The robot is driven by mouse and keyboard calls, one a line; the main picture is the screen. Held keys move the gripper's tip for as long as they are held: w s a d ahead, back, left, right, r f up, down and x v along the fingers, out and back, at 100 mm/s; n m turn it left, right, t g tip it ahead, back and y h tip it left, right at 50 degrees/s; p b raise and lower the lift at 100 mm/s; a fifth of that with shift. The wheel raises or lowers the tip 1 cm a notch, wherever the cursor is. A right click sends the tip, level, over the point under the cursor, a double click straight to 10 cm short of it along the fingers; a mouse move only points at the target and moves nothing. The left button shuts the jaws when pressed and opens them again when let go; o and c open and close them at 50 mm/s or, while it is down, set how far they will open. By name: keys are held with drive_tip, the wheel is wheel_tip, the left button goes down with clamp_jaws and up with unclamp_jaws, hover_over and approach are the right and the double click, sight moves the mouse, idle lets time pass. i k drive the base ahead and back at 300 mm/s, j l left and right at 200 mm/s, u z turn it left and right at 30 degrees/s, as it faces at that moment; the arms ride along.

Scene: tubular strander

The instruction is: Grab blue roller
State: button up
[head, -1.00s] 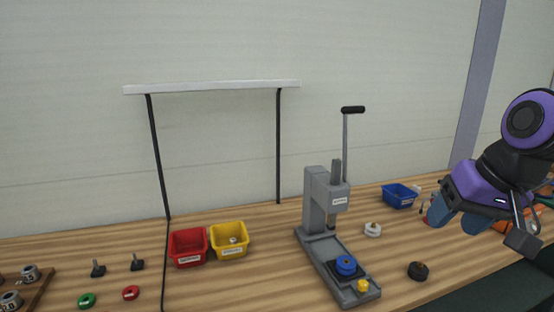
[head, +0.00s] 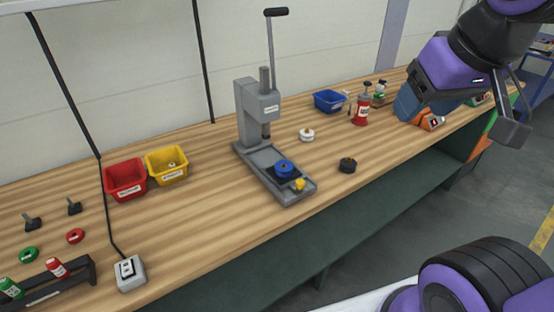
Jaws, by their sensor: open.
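The blue roller (head: 284,168) sits on a dark square pad on the base of the grey lever press (head: 256,110), near the middle of the wooden bench. A small yellow knob (head: 299,184) is just in front of it on the same base. My gripper (head: 408,106) is at the upper right, above the right part of the bench, well apart from the roller. Its blue fingers show from the side, and nothing can be seen between them.
A red bin (head: 126,180) and a yellow bin (head: 167,165) stand left of the press. A white roller (head: 307,135) and a black roller (head: 347,165) lie right of it. A blue bin (head: 328,101) and red bottle (head: 361,111) stand farther back. The press has a tall lever.

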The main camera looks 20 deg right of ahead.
sight(280, 172)
drive_tip(key=i+l, duration=0.2)
drive_tip(key=l, duration=0.15)
drive_tip(key=i+l, duration=0.25)
drive_tip(key=i+l+u, duration=0.1)
drive_tip(key=l, duration=0.35)
drive_tip(key=i+l, duration=0.3)
